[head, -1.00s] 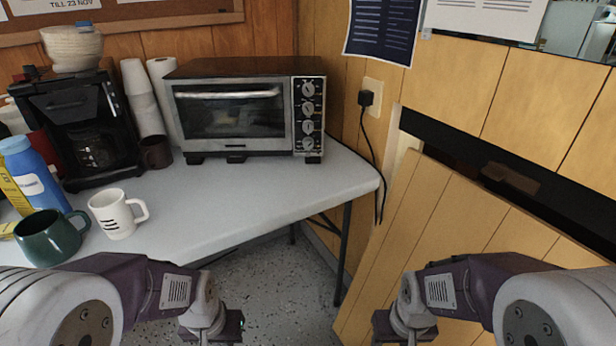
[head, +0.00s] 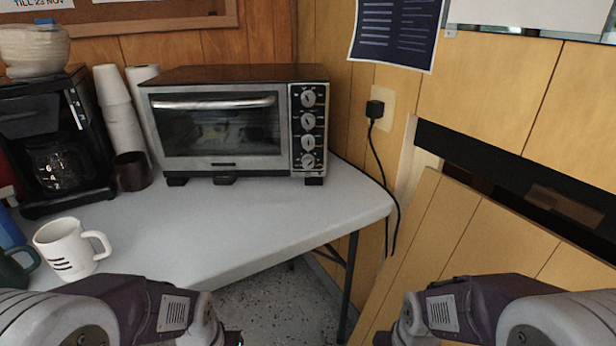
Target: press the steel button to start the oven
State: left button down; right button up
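The toaster oven (head: 222,130) stands at the back of the grey table, its glass door shut under a steel handle. Its control panel (head: 308,128) is on the right side of the front, with several round steel-coloured controls in a column. The lowest control (head: 308,161) is small, and I cannot tell whether it is a knob or the button. My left gripper (head: 230,339) is at the bottom edge, mostly cut off, well in front of the oven. My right gripper (head: 383,339) is also mostly cut off, right of the table. Neither touches the oven.
Left of the oven are a brown mug (head: 132,172), stacked cups (head: 120,125) and a coffee maker (head: 55,140). A white mug (head: 66,250) stands at the front left. The table (head: 235,215) before the oven is clear. A plug (head: 375,108) with cord is on the right wall.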

grip_shut()
dwell(1.4)
